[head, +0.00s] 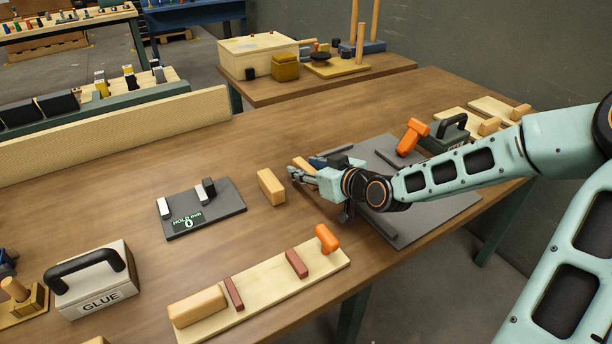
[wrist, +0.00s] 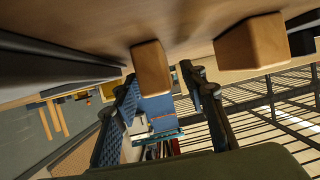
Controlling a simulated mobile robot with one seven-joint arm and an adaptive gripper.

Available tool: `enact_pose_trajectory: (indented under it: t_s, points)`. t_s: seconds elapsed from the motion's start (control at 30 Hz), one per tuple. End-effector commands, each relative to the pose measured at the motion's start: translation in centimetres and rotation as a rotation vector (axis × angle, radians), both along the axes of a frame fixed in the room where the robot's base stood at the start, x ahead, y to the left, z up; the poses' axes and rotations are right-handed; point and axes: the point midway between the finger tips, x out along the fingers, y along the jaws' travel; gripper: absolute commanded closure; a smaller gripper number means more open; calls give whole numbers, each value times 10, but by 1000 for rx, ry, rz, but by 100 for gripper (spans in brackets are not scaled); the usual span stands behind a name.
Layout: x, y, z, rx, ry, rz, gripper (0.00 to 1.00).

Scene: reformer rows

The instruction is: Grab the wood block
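Two similar plain wood blocks are near my gripper, and I cannot tell which one the task means. One wood block (head: 271,187) stands on the workbench just left of the gripper in the head view. The other wood block (head: 302,163) is partly hidden behind the fingers. My gripper (head: 301,170) is open and low over the bench, pointing left. In the wrist view, one block (wrist: 151,68) appears between the tips of the open fingers (wrist: 160,78), with no clear contact. The other block (wrist: 251,43) lies outside them to the right.
A dark gauge plate (head: 226,222) lies left of the blocks. A long board (head: 270,284) with wooden and reddish pieces lies in front. A grey mat (head: 420,208) lies under my arm, with an orange-handled tool (head: 411,137) beyond. A white GLUE box (head: 95,283) is at front left.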

Motion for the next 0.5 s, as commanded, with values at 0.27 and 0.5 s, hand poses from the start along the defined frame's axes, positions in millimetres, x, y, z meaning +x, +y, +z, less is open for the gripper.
enact_pose_trajectory:
  t_s: [0.27,0.5]
  points:
    - [1,1,0,0,0,0,62]
    - [1,1,0,0,0,0,88]
